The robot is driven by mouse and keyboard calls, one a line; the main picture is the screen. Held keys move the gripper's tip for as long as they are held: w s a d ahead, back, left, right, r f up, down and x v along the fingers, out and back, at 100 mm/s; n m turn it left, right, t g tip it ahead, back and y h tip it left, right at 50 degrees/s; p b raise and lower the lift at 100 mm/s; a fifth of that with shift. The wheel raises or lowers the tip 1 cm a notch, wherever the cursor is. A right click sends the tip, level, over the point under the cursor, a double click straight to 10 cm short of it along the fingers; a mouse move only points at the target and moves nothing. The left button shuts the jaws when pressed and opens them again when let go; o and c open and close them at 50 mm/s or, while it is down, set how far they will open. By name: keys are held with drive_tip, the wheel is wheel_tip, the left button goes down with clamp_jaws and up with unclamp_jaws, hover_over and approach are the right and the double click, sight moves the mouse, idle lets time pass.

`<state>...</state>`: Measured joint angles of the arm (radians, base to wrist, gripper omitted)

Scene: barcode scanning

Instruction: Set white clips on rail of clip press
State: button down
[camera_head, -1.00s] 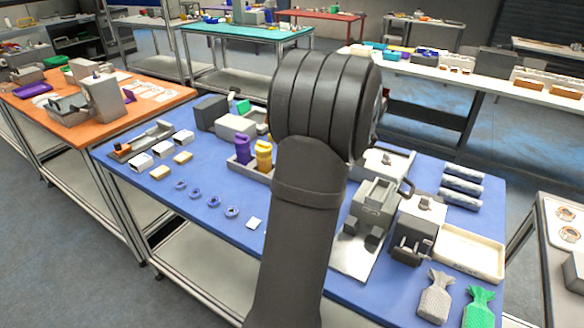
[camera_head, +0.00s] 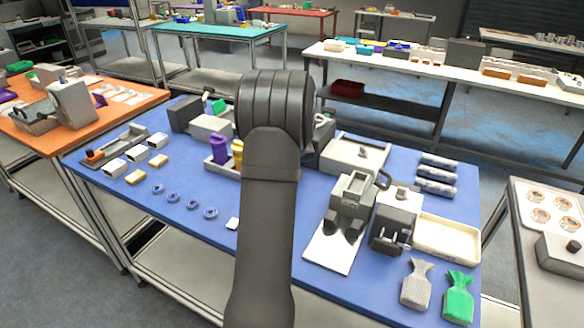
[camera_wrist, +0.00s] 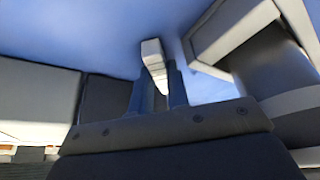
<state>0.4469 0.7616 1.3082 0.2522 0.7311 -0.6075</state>
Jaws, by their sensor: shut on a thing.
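In the wrist view my gripper (camera_wrist: 159,85) is shut on a small white piece (camera_wrist: 153,52), likely a white clip, which juts out past the fingertips over a blue surface. In the head view my arm hides the gripper and the held piece. A small white piece (camera_head: 233,223) lies on the blue table just left of my arm. Two grey machines stand right of my arm: one (camera_head: 352,192) with a dark handle on a white plate, and one (camera_head: 394,222) beside it. I cannot tell for certain which is the clip press.
The blue table (camera_head: 205,255) holds several blue rings (camera_head: 191,202), white open boxes (camera_head: 118,168), a purple bottle (camera_head: 219,148), a cream tray (camera_head: 446,238) and green (camera_head: 458,298) and grey bags (camera_head: 416,286). In the wrist view a grey block (camera_wrist: 238,38) stands close right of the fingers.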

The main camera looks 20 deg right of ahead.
drive_tip(key=shift+f, duration=0.15)
drive_tip(key=c, duration=1.7)
unclamp_jaws()
drive_tip(key=v, duration=1.2)
